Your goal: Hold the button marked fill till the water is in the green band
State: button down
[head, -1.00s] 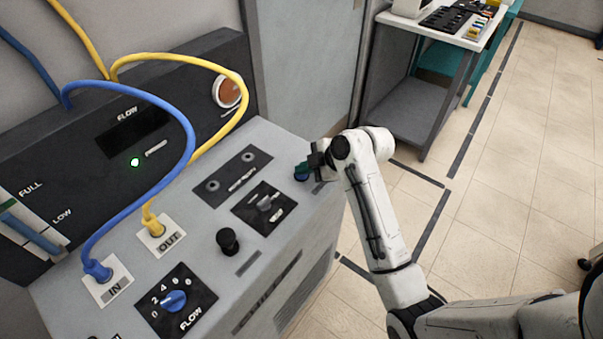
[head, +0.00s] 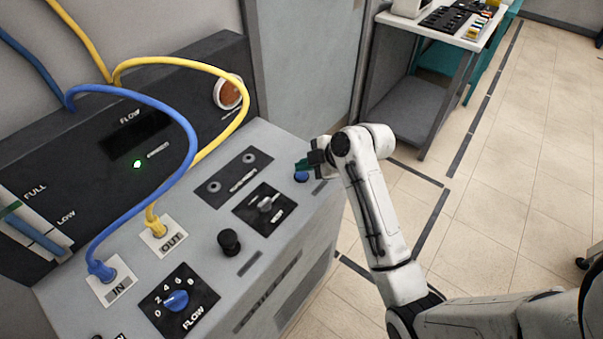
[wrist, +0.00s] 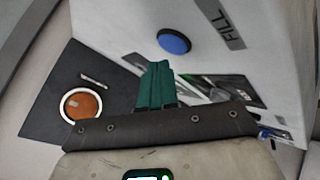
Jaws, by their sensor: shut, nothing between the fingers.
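The blue round fill button (head: 301,177) sits on the grey machine top near its right edge. In the wrist view the button (wrist: 174,41) is beside the FILL label (wrist: 222,25). My gripper (head: 301,164) is above the button, its teal fingers shut together and empty. In the wrist view the fingertips (wrist: 157,66) end a little short of the button and look apart from it. The level gauge (head: 35,232), marked FULL and LOW, is at the left edge of the head view. It shows a blue water column and a green band (head: 10,208); the gauge's upper end is cut off.
Blue and yellow hoses arch over the machine to the IN and OUT ports. A black knob (head: 229,242), a switch plate (head: 265,208) and a blue FLOW dial (head: 176,300) are on the top. A green light (head: 137,164) is lit. Open floor lies right.

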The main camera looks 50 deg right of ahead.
aim_at(305, 177)
jog(key=shift+r+p, duration=2.15)
jog(key=shift+r, duration=0.4)
jog(key=s+a+f+m, duration=0.1)
jog(key=a, duration=0.2)
jog(key=s+a+f+m+g, duration=0.1)
jog(key=s+a+m, duration=0.1)
jog(key=a, duration=0.2)
jog(key=s+a+f+m+g, duration=0.1)
jog(key=a, duration=0.2)
jog(key=shift+s+a+m, duration=0.15)
jog(key=shift+s+m, duration=0.15)
jog(key=s+a+m+g+h, duration=0.2)
jog(key=s+a+m, duration=0.45)
jog(key=s, duration=0.45)
jog(key=s+d+f+m+g, duration=0.1)
jog(key=s+f+g, duration=0.3)
jog(key=s, duration=0.5)
notch_tip(305, 177, down, 2)
jog(key=shift+s+d+f, duration=0.1)
jog(key=shift+s+d, duration=0.25)
jog(key=shift+s, duration=0.05)
